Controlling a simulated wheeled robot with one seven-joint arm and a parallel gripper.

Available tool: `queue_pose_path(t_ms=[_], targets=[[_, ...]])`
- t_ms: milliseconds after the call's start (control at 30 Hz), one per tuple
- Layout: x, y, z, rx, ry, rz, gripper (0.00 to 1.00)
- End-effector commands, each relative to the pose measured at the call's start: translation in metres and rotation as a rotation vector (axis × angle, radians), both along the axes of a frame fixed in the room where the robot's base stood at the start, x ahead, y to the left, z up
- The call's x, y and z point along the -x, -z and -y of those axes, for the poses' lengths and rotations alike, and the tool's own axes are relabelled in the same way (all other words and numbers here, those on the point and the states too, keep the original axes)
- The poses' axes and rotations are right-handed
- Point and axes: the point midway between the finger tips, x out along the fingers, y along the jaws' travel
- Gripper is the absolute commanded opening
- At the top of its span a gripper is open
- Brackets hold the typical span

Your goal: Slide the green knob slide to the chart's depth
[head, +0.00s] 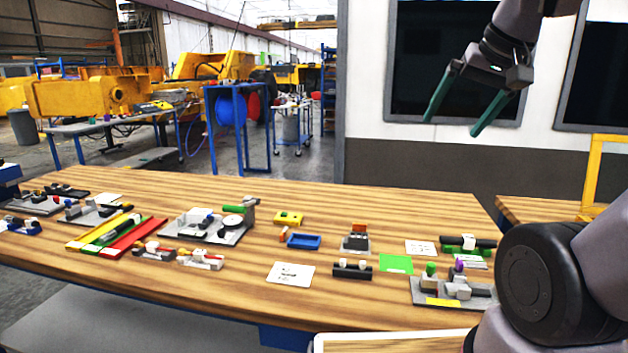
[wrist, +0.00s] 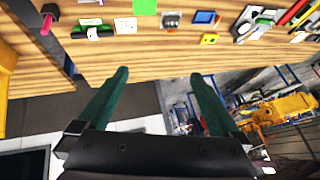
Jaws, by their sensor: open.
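A small green knob (head: 430,268) stands upright on a grey fixture (head: 480,300) at the right of the bench, near my arm. Grey blocks sit beside it, with a purple knob (head: 459,265) behind them and a yellow strip at the front. I cannot read the slide's depth. White printed cards lie on the bench, one at front centre (head: 291,274) and one right of centre (head: 420,247); their print is too small to read, so I cannot tell which is the chart. My gripper (head: 455,121) is open and empty, high above the bench's far side; its green fingers show in the wrist view (wrist: 160,76).
A green mat (head: 396,263), a blue tray (head: 303,241), a yellow block (head: 288,217) and a black bar (head: 352,271) lie mid-bench. A dial-gauge fixture (head: 212,228) and colored strips (head: 118,232) are at left. The bench's front edge (head: 200,303) has clear wood.

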Motion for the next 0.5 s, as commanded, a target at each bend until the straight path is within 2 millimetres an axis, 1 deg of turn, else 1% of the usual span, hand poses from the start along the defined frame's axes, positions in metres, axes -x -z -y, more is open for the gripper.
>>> queue_pose_path(t_ms=[33,167,500], targets=[[0.009,-0.002,-0.002,-0.031,0.034,0.014,1.0],[0.019,-0.003,-0.004,-0.086,0.095,0.026,1.0],[0.021,-0.003,-0.004,-0.097,0.108,0.026,1.0]])
